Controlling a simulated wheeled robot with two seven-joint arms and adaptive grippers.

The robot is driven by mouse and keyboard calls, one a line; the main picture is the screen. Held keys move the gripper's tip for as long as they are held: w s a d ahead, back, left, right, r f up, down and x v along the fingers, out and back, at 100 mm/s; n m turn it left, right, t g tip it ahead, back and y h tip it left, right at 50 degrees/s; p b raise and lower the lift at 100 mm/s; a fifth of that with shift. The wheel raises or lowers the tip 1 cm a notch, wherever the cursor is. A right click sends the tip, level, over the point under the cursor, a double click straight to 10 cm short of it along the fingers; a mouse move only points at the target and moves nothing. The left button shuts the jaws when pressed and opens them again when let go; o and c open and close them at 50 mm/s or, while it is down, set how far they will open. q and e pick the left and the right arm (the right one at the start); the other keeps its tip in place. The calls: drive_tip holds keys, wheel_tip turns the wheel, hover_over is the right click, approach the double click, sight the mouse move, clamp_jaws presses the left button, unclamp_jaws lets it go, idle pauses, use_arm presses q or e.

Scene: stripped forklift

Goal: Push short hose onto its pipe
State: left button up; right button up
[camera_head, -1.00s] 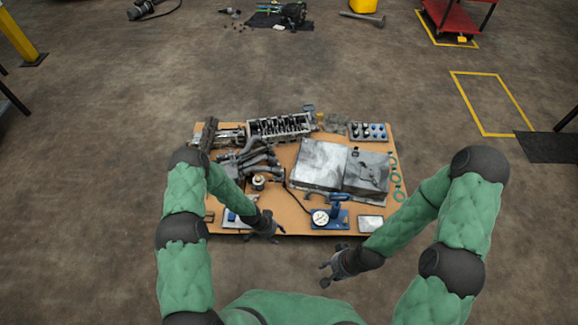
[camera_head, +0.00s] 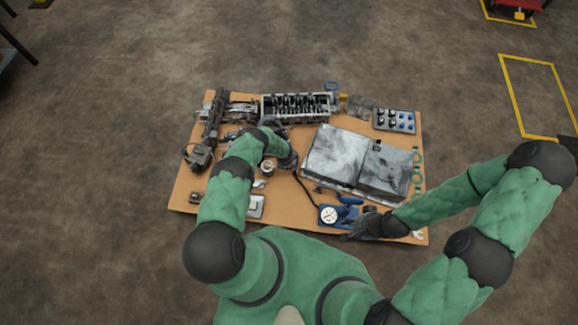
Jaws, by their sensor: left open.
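I cannot single out the short hose or its pipe at this size. Dark, hose-like parts (camera_head: 233,135) lie at the left middle of the board, mostly hidden behind my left arm. My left gripper (camera_head: 288,160) is over the middle of the board, left of the grey metal covers, with its jaws open. Whether it touches anything there is not clear. My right gripper (camera_head: 354,236) is low at the board's front edge, close to the blue gauge tool (camera_head: 330,214). Its fingers are too small and dark to read.
The tan board (camera_head: 310,236) is crowded. An engine block (camera_head: 298,105) lies at the back, a tray of small parts (camera_head: 395,121) at back right, and two grey metal covers (camera_head: 335,155) right of centre. Green rings (camera_head: 416,170) line the right edge.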

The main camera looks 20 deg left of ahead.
use_arm(q)
drive_tip(key=shift+w+a+f+b, duration=0.1)
drive_tip(key=shift+w+f+b, duration=0.2)
drive_tip(key=shift+f+b, duration=1.25)
drive_tip(key=shift+w+a+f+b, duration=0.1)
drive_tip(key=shift+w+f+b, duration=0.25)
drive_tip(key=shift+f+b, duration=1.15)
drive_tip(key=shift+w+f+b, duration=0.3)
drive_tip(key=shift+f+b, duration=0.9)
drive_tip(key=shift+f, duration=0.65)
clamp_jaws()
